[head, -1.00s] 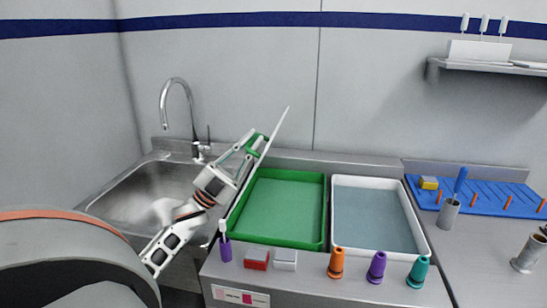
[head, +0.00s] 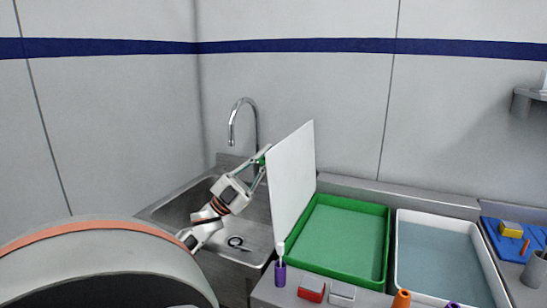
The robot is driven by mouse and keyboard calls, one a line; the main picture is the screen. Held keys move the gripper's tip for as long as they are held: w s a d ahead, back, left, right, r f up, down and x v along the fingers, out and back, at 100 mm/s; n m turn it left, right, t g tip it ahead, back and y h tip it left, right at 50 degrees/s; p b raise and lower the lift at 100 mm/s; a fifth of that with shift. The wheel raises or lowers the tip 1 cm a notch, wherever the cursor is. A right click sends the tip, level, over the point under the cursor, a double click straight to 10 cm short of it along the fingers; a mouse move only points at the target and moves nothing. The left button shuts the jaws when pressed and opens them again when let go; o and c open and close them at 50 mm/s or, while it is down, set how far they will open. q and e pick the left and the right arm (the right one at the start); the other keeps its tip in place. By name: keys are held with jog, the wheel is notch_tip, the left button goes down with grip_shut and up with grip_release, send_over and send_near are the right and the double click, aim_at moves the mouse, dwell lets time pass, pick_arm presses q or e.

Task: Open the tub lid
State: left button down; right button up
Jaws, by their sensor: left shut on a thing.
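The green tub (head: 383,250) stands open on the counter right of the sink, and its light green inside shows. Its white lid (head: 292,180) stands nearly upright along the tub's left side, with its broad face towards the tub. My left gripper (head: 262,163) is at the lid's far upper left edge, shut on the lid. The lid hides part of its fingers, and something green shows at the grip. My right gripper is not in view.
A white tray (head: 482,296) holds blue-grey liquid at the right. A purple holder (head: 280,273), a red block (head: 311,289) and a white block (head: 341,293) line the front edge. The sink (head: 181,207) with its faucet (head: 256,125) lies left.

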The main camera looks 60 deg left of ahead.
pick_arm(q)
jog(key=shift+f, duration=0.1)
jog(key=c, duration=2.2)
grip_release()
jog(key=shift+o, duration=0.2)
jog(key=shift+s+a+f, duration=0.15)
jog(key=shift+s+f, duration=0.05)
jog(key=shift+f, duration=0.05)
jog(key=s+a, duration=0.5)
jog(key=s, duration=0.6)
jog(key=shift+s+f, duration=0.15)
